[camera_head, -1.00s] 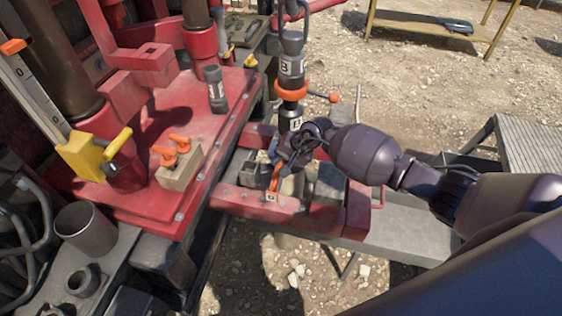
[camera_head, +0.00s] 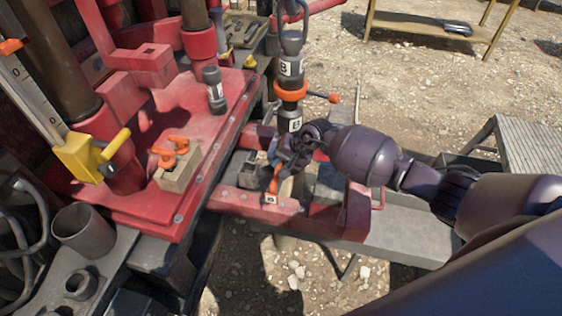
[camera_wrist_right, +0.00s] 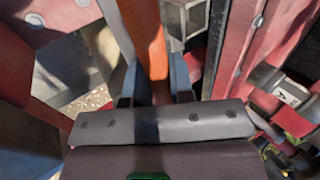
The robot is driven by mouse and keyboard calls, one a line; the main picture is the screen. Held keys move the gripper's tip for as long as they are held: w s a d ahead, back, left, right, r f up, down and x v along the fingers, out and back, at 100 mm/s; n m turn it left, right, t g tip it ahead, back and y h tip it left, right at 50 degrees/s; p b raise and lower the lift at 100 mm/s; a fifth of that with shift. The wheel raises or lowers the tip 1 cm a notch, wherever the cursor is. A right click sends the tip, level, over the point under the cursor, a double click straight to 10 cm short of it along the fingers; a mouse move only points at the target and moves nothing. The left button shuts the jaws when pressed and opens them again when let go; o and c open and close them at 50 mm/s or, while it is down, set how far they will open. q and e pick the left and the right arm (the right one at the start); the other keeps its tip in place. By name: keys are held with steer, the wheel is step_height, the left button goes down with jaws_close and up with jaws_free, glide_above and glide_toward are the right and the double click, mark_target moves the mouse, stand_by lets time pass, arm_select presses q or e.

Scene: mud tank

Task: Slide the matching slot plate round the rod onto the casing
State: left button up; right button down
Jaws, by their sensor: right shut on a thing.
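The dark rod (camera_head: 290,47) hangs upright and carries white "B" labels and an orange collar (camera_head: 291,92). My right gripper (camera_head: 277,158) is beside its lower end, above the red frame (camera_head: 240,204). It is shut on an orange handle (camera_head: 272,185), which I take to be the slot plate's. In the right wrist view the orange handle (camera_wrist_right: 155,40) runs between the blue-grey fingers (camera_wrist_right: 155,82). The plate's body and its contact with the rod are hidden by the gripper. I cannot clearly make out the casing top. My left gripper is not in view.
A red deck (camera_head: 130,210) on the left carries a tan block (camera_head: 178,172) with orange handles and a small dark cylinder (camera_head: 214,90). A grey metal step (camera_head: 530,150) stands right. Open gravel lies behind.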

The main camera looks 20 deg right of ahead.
steer(key=shift+w, duration=0.1)
stand_by(0.7)
steer(key=c, duration=0.9)
jaws_free()
steer(key=shift+f, duration=0.1)
steer(key=shift+s+f, duration=0.2)
steer(key=v, duration=1.1)
steer(key=shift+w+a+r, duration=0.1)
